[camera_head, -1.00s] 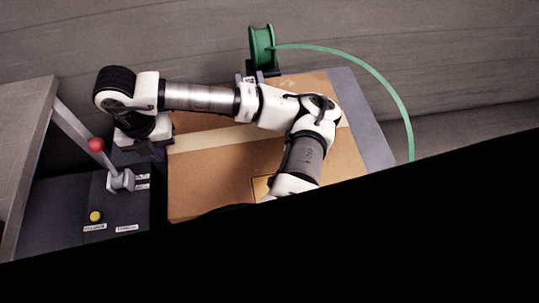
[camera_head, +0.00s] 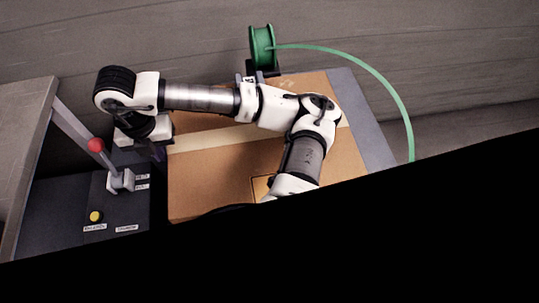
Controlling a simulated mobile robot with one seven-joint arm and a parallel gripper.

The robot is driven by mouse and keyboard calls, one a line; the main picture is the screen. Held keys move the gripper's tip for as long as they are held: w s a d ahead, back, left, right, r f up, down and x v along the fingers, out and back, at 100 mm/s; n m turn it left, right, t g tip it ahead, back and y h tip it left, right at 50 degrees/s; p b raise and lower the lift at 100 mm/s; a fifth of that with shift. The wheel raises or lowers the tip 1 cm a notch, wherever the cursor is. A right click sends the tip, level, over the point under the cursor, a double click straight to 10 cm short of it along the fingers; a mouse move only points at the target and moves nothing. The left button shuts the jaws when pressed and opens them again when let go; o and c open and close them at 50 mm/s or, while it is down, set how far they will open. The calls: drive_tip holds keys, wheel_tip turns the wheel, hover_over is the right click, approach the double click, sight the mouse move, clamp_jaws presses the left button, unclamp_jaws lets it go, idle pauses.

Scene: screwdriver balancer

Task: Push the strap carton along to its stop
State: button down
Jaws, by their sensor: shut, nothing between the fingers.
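The strap carton (camera_head: 207,187) is a large brown box with a pale tape band across its top. It lies on a grey table (camera_head: 372,140), and my arm crosses over it. My gripper (camera_head: 158,153) points down beside the carton's left side, and its dark fingers are small in the picture. It is shut and empty. I cannot tell whether the fingers touch the carton. The carton's near right part is hidden by my arm and the black area. No stop can be made out clearly.
A green strap reel (camera_head: 262,47) stands behind the carton, its green strap (camera_head: 385,85) arching down to the right. At left are a dark control box (camera_head: 120,208) with a yellow button (camera_head: 96,216), a red-knobbed lever (camera_head: 96,145) and a grey panel (camera_head: 22,130).

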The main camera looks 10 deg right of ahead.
drive_tip(key=shift+d+f+b, duration=0.1)
drive_tip(key=shift+d+b, duration=0.2)
drive_tip(key=shift+b, duration=0.25)
drive_tip(key=shift+f+b, duration=0.2)
drive_tip(key=shift+b, duration=0.3)
drive_tip(key=shift+d, duration=0.1)
drive_tip(key=d+b, duration=0.2)
drive_tip(key=d, duration=0.4)
drive_tip(key=shift+s+r+b, duration=0.1)
drive_tip(key=shift+b, duration=0.2)
drive_tip(key=shift+a, duration=0.15)
